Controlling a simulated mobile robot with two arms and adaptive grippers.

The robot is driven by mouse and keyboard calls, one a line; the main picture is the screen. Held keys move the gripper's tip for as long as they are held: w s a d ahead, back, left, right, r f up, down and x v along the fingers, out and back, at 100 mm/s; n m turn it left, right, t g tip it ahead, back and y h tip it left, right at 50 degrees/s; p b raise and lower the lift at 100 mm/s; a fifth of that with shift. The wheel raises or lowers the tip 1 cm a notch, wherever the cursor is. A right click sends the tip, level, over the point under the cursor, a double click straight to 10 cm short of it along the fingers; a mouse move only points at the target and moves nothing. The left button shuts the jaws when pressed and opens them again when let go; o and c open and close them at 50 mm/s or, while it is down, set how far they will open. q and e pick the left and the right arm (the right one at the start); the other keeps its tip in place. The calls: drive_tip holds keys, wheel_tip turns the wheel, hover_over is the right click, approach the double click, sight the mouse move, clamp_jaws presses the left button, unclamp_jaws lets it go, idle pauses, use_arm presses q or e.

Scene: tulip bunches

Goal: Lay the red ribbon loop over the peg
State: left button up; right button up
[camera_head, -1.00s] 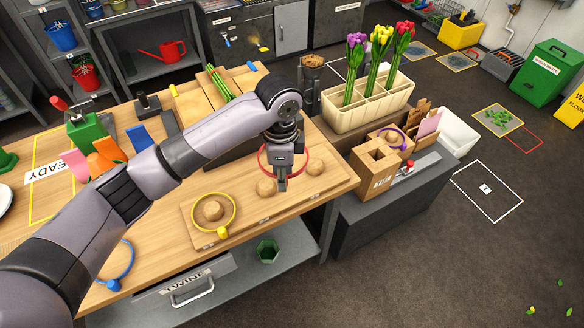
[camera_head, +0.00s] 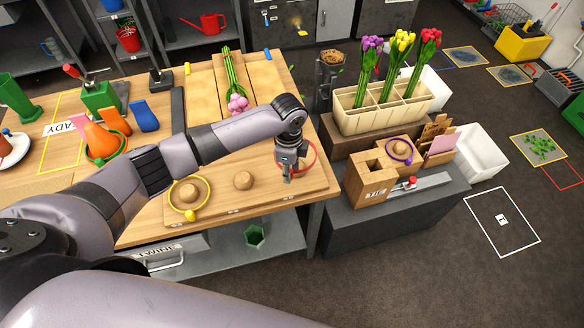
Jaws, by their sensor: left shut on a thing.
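The red ribbon loop (camera_head: 314,157) hangs at the right end of the wooden peg board (camera_head: 262,196). My left gripper (camera_head: 287,178) is shut on the loop there, pointing down. The middle round-topped wooden peg (camera_head: 243,180) stands bare, left of the gripper. The left peg (camera_head: 188,192) has a yellow loop (camera_head: 175,206) lying around it. The right peg is hidden behind my gripper, so I cannot tell whether the red loop is around it or above it. My right gripper is out of view.
A cardboard box (camera_head: 370,180) and a planter of tulips (camera_head: 380,118) stand right of the bench. A purple loop (camera_head: 409,157) lies around another knob there. Below is a shelf with a green pot (camera_head: 255,235).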

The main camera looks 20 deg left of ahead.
use_arm(q)
drive_tip(key=shift+w+d+r+p, duration=0.1)
drive_tip(key=shift+d+p, duration=0.1)
drive_tip(key=shift+p, duration=0.15)
wheel_tip(320, 180, down, 2)
drive_tip(key=shift+f+b, duration=0.1)
drive_tip(key=shift+b, duration=0.5)
drive_tip(key=shift+f+b, duration=0.65)
drive_tip(key=shift+f, duration=0.75)
drive_tip(key=shift+f+b, duration=0.5)
drive_tip(key=shift+f, duration=0.5)
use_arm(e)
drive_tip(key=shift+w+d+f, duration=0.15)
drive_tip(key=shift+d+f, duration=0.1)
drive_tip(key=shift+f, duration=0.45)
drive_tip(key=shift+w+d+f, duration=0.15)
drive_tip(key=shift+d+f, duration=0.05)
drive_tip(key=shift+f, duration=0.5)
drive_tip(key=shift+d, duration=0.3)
use_arm(q)
drive_tip(key=o, duration=0.9)
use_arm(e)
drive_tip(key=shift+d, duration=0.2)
